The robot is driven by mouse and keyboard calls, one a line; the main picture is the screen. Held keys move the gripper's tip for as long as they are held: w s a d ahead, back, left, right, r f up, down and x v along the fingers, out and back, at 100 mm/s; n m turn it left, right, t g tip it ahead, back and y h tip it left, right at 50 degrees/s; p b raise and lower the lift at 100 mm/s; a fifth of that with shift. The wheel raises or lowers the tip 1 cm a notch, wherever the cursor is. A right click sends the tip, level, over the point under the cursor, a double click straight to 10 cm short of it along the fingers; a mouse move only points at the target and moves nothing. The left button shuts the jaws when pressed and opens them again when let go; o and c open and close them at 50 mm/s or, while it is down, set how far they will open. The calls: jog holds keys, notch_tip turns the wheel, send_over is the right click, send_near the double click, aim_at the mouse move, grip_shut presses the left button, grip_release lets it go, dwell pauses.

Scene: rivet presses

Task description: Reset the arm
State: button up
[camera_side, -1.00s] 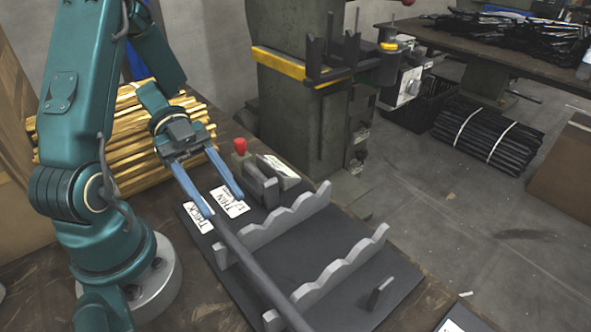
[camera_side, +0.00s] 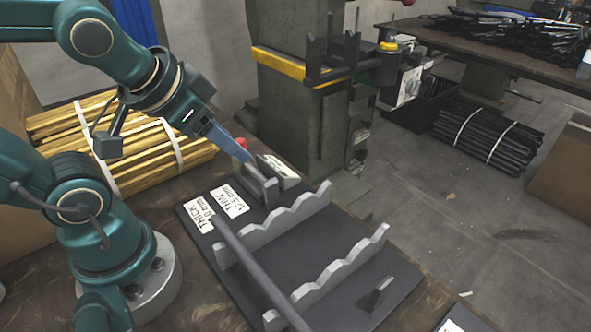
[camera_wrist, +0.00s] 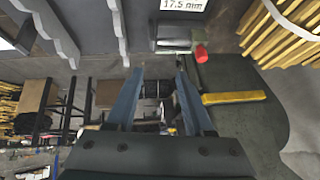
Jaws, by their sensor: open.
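My gripper (camera_side: 230,148) is in the middle left of the side view, raised above the table and pointing right toward the press. Its blue fingers are apart and empty in the wrist view (camera_wrist: 155,78). In the side view one finger overlaps part of the red knob (camera_side: 240,149), which also shows in the wrist view (camera_wrist: 200,53). I cannot tell from this view how near they are. A dark rod (camera_side: 252,268) lies across the notched grey rack (camera_side: 279,232), near its left end.
The black base plate (camera_side: 335,238) has labels marked THICK (camera_side: 199,216) and THIN (camera_side: 229,201). A green press (camera_side: 292,120) with a yellow bar (camera_side: 277,62) stands behind the table. Strapped yellow bars (camera_side: 160,157) lie at the back left.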

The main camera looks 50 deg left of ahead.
jog(key=shift+g+h, duration=0.6)
jog(key=shift+h, duration=0.2)
jog(key=s+d, duration=0.3)
jog(key=shift+s+d+f, duration=0.2)
jog(key=shift+s+f, duration=0.05)
jog(key=shift+f, duration=0.1)
